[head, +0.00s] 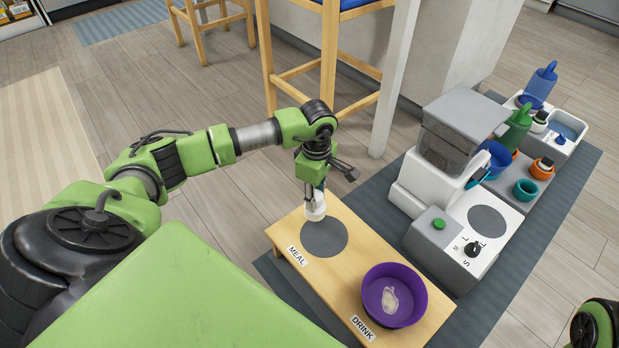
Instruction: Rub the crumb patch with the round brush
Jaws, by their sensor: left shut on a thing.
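My left gripper (315,187) points down and is shut on the round brush. The brush's white round head (315,210) shows below the fingers, over the back left edge of the wooden stand, beside the grey disc marked MEAL. I cannot tell whether it touches the wood. A pale, irregular patch (390,299), which may be the crumb patch, shows inside the purple bowl (412,322) at the DRINK end. The brush is well apart from it. Only a piece of my right arm shows at the lower right; its gripper is out of view.
The wooden stand (318,280) has a bare middle between the grey disc (324,236) and bowl. A grey-and-white feeder machine (440,250) stands to its right. Trays with cups and bottles (517,130) lie behind. A wooden stool (300,80) stands beyond the arm.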

